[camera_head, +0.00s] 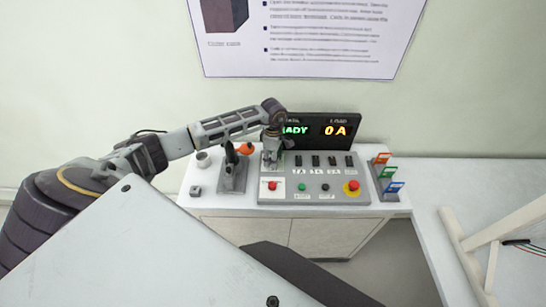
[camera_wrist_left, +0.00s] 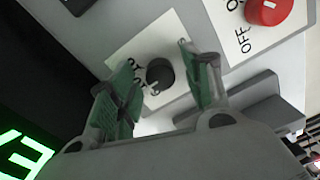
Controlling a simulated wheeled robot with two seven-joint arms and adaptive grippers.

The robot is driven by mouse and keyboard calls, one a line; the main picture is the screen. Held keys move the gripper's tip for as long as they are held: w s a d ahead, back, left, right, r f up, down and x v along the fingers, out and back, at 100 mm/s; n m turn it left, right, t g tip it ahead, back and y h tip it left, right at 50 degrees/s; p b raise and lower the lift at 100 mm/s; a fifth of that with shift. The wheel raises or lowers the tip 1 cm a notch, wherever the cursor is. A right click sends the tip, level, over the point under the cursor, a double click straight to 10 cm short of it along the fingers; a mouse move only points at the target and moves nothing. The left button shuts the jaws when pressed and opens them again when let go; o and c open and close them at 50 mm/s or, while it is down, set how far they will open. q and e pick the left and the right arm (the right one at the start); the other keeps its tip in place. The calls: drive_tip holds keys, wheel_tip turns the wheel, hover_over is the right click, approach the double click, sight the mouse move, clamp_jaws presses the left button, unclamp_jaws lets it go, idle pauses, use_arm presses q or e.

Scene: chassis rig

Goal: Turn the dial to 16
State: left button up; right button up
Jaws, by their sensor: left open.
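The dial is a small dark round knob (camera_wrist_left: 159,74) on a white label plate (camera_wrist_left: 178,42), seen in the left wrist view. My left gripper (camera_wrist_left: 160,82) is open, with one green-padded finger on each side of the knob. I cannot tell whether the fingers touch it. In the head view the left gripper (camera_head: 271,160) points down at the upper left of the grey control panel (camera_head: 315,193) and hides the dial. The number the dial points to is not readable. My right gripper does not show.
A black display (camera_head: 320,130) behind the panel reads "0 A" and a partly covered green word. A red knob (camera_wrist_left: 268,10) marked OFF sits near the dial. A lever unit (camera_head: 232,178) stands left, coloured tags (camera_head: 384,172) right.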

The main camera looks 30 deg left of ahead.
use_arm(q)
drive_tip(key=shift+f, duration=0.1)
drive_tip(key=c, duration=1)
drive_tip(key=shift+c, duration=0.2)
drive_tip(key=shift+b, duration=0.3)
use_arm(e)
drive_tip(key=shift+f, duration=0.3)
use_arm(q)
drive_tip(key=m+b, duration=0.2)
drive_tip(key=b, duration=0.1)
drive_tip(key=shift+f+m, duration=0.1)
drive_tip(key=shift+m, duration=0.3)
drive_tip(key=m+b, duration=0.4)
drive_tip(key=shift+b, duration=0.4)
drive_tip(key=shift+m+b, duration=0.4)
drive_tip(key=shift+m, duration=0.2)
drive_tip(key=shift+m+b, duration=0.35)
drive_tip(key=shift+m, duration=0.15)
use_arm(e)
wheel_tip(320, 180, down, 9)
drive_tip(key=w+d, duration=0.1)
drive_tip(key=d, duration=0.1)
